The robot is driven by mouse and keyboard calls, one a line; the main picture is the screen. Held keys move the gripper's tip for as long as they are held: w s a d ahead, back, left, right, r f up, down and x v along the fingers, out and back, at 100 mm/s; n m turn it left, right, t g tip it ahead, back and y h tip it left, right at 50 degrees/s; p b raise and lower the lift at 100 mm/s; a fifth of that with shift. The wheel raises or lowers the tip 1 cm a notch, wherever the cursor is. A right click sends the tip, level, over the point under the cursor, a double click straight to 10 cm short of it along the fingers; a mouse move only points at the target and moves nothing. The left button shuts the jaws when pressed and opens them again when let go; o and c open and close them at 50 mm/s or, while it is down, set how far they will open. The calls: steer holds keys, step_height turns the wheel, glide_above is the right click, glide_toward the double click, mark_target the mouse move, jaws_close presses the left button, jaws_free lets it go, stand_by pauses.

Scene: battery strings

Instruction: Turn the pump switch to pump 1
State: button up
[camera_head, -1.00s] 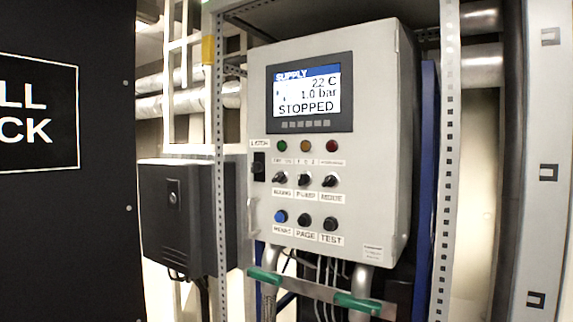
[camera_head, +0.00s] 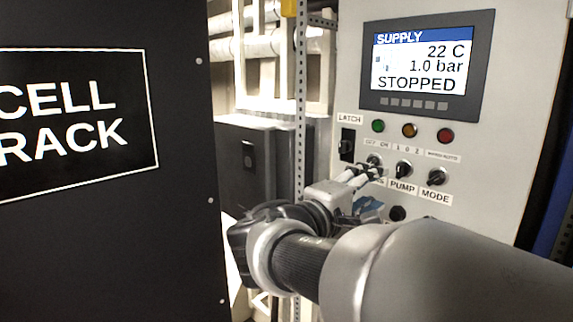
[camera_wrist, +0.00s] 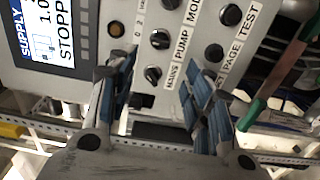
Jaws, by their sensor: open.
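The pump switch (camera_head: 403,170) is a black rotary knob in the middle of the knob row on the grey panel, above its PUMP label (camera_head: 402,187). Small marks that look like 1 0 2 sit above it; its exact angle is hard to read. In the wrist view the pump switch (camera_wrist: 160,38) lies just beyond my fingertips. My gripper (camera_head: 362,176) is open and empty, left of the pump switch in the head view. In the wrist view my gripper (camera_wrist: 162,66) has its fingers either side of the mains knob (camera_wrist: 152,74); contact cannot be told.
The mode knob (camera_head: 437,176) is right of the pump switch. The latch switch (camera_head: 347,144) is at left. The screen (camera_head: 425,68) reads STOPPED, 22 C, 1.0 bar. Page (camera_wrist: 214,52) and test (camera_wrist: 232,14) buttons lie close by. A black cell rack (camera_head: 100,240) stands left.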

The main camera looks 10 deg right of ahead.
mark_target(398, 173)
steer(key=p+x, duration=0.1)
steer(key=x, duration=1.1)
steer(key=shift+w+d+p, duration=0.25)
steer(key=shift+p, duration=0.05)
steer(key=shift+c, duration=0.4)
steer(key=c, duration=1)
